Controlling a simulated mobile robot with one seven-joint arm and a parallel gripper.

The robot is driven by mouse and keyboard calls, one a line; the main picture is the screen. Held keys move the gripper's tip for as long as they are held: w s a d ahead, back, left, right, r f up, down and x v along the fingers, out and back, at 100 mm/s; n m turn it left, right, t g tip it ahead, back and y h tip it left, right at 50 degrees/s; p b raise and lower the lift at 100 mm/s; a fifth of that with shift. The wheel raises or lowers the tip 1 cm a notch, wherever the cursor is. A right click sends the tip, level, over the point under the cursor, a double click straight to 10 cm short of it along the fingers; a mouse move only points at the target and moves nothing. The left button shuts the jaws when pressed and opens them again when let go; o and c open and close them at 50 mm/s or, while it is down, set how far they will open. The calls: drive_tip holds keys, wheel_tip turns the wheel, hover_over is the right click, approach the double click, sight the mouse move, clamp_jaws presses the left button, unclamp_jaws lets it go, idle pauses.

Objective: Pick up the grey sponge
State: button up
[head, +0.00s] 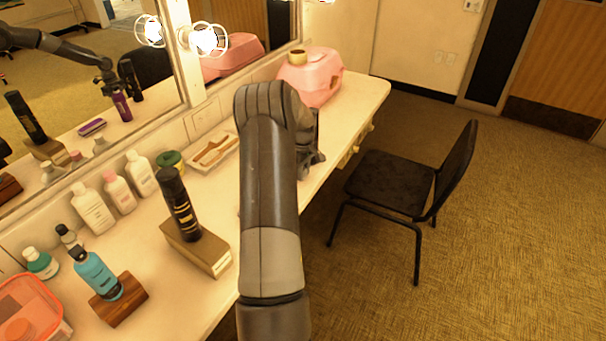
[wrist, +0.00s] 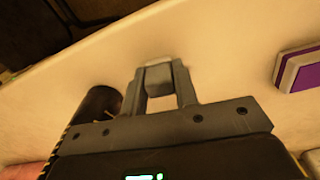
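The grey sponge (wrist: 158,79) appears in the wrist view as a small grey block with a paler far edge. It sits between the fingertips of my gripper (wrist: 160,82), with no gap visible on either side. The fingers are partly closed and appear shut on it. Whether it is clear of the counter I cannot tell. In the head view, my arm hides the sponge and most of my gripper. The mirror shows my arm reaching over the counter.
A purple-and-white block (wrist: 300,70) lies right of my gripper on the counter. A dark cylinder (wrist: 98,103) is close on the left. Bottles (head: 92,208) and a black can (head: 178,203) stand nearer. A pink carrier (head: 325,75) is at the far end, a chair (head: 395,182) beside.

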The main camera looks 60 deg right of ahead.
drive_tip(key=c, duration=0.4)
